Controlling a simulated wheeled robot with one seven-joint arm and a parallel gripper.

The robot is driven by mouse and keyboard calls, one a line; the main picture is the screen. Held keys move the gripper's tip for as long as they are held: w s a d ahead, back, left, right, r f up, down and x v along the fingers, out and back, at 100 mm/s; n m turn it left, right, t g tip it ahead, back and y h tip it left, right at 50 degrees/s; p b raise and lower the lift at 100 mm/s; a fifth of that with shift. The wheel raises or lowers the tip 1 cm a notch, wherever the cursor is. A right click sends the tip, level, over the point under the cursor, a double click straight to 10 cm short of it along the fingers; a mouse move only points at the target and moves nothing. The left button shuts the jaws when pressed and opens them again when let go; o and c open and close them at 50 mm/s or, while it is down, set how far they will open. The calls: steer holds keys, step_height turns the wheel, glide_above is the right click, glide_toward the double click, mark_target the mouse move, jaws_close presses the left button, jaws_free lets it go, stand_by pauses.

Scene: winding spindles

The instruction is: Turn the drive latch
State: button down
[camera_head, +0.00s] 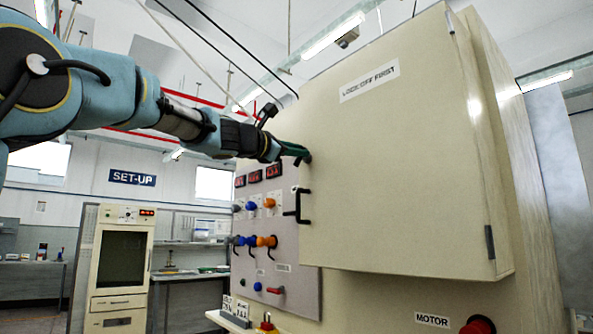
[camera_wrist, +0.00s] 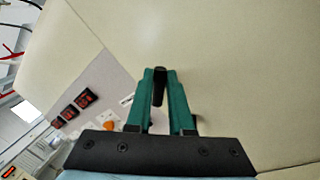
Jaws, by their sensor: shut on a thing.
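My gripper (camera_head: 297,151) reaches from the left to the beige cabinet door (camera_head: 400,190), near the door's left edge. In the wrist view, the two green fingers of the gripper (camera_wrist: 160,76) are shut on a small black latch (camera_wrist: 159,88) that stands between their tips. The latch looks long and narrow and points roughly along the fingers. In the head view the fingers cover most of it. I cannot tell how far it is turned. The door appears closed.
A black pull handle (camera_head: 299,205) sits on the door below my gripper. A grey panel (camera_head: 282,250) with blue and orange knobs and red displays is left of the door. A red button (camera_head: 478,325) is below, by the MOTOR label. A beige machine (camera_head: 120,265) stands farther back.

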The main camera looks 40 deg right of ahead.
steer(key=m+b, duration=0.2)
steer(key=f+m+g+b, duration=0.1)
steer(key=m+b, duration=0.2)
steer(key=shift+s+f, duration=0.1)
steer(key=shift+f, duration=0.1)
steer(key=shift+f+m+g+h+b, duration=0.15)
steer(key=shift+m+g+b, duration=0.3)
steer(key=shift+m+b, duration=0.75)
steer(key=shift+r+m+g+h+b, duration=0.15)
steer(key=shift+m+g+b, duration=0.35)
steer(key=shift+m, duration=1.3)
steer(key=shift+f, duration=0.1)
steer(key=c, duration=0.8)
jaws_free()
steer(key=b+v, duration=0.6)
steer(key=v, duration=0.4)
steer(key=shift+a, duration=0.35)
